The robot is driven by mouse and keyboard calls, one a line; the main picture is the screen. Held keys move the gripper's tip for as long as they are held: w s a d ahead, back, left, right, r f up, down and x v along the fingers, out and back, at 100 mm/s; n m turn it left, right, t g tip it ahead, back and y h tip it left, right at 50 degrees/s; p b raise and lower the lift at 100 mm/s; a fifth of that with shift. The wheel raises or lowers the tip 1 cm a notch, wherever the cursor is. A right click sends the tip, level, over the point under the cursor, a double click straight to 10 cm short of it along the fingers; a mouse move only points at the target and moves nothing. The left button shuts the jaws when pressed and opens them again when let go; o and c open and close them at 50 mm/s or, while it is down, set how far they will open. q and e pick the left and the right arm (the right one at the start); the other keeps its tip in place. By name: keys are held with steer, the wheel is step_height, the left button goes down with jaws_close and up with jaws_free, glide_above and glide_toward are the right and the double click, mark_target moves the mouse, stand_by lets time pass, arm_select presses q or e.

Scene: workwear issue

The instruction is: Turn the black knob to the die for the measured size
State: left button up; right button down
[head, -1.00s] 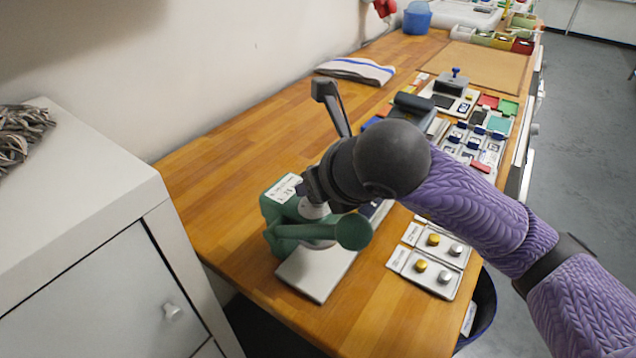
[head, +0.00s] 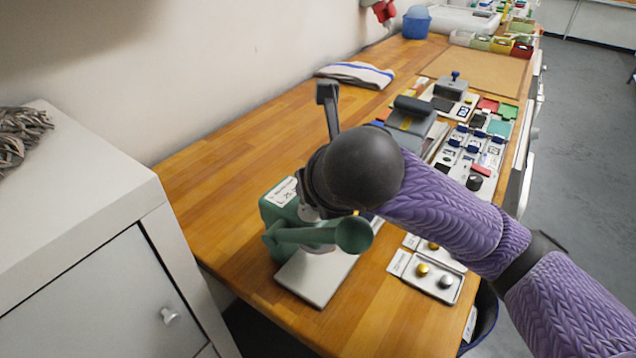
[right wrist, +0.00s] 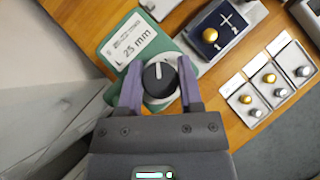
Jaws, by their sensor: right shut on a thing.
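The black knob (right wrist: 158,79) with a white pointer line sits on the green press in the right wrist view. My right gripper (right wrist: 160,92) is closed with a purple finger on each side of the knob. The pointer line points almost straight up in that picture. The green press (head: 284,240) stands on its pale base (head: 318,282) in the head view, where my right arm hides the knob. A white label (right wrist: 130,44) on the press reads 25 mm. My left gripper is not in view.
A dark blue panel (right wrist: 229,38) marked 1 and 2 has a gold button. Grey trays (head: 438,282) with gold and silver buttons lie right of the press. A white cabinet (head: 85,250) stands close on the left. A folded towel (head: 356,73) lies farther back.

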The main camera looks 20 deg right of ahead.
steer(key=shift+c, duration=1.2)
jaws_free()
step_height(320, 180, up, 10)
steer(key=p, duration=0.2)
steer(key=shift+p, duration=0.3)
